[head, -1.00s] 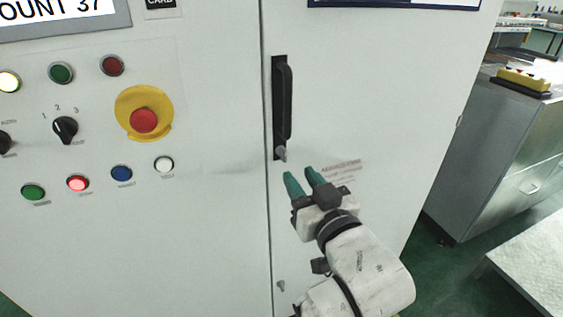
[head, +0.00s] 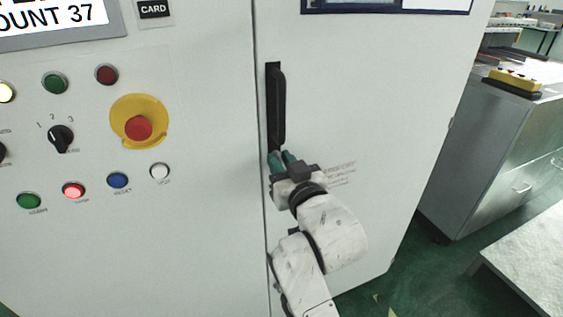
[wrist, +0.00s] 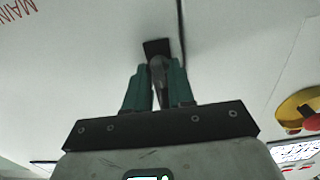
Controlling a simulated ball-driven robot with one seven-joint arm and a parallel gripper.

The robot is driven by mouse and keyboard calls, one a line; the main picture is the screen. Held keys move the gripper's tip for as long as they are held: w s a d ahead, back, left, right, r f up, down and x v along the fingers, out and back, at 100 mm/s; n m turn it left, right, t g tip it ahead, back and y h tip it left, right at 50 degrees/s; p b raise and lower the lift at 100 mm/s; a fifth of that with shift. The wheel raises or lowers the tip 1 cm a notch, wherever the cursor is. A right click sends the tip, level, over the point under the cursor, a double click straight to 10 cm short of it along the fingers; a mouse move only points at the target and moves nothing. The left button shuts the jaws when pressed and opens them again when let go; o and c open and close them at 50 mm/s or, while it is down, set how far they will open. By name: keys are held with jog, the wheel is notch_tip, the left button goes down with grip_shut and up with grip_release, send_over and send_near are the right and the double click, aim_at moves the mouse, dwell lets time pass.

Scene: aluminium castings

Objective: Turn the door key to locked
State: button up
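The door key is a small grey piece at the lower end of the black door handle (head: 277,105) on the pale cabinet door (head: 370,100). In the head view my gripper hides it. In the wrist view the key (wrist: 158,70) stands between the two green fingers, in front of the dark lower end of the handle plate (wrist: 157,47). My gripper (head: 282,157) is at the key, one finger on each side, and the fingers look closed against it. It also shows in the wrist view (wrist: 159,85). Which way the key is turned is hard to tell.
Left of the door seam, the control panel has a red emergency stop (head: 138,129) on yellow, a black selector knob (head: 61,138) and several round buttons. A metal cabinet (head: 490,150) stands at the right with a yellow control box (head: 514,82) on top.

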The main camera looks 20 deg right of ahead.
grip_shut()
jog(key=shift+f+m, duration=0.1)
jog(key=shift+m, duration=0.3)
jog(key=m+b, duration=0.2)
jog(key=m, duration=0.2)
jog(key=shift+d+m+b, duration=0.1)
jog(key=shift+m+b, duration=0.25)
jog(key=shift+m, duration=0.05)
jog(key=m+b, duration=0.2)
jog(key=m, duration=0.4)
jog(key=shift+m, duration=0.3)
jog(key=shift+o, duration=1.3)
grip_release()
jog(key=shift+d, duration=0.1)
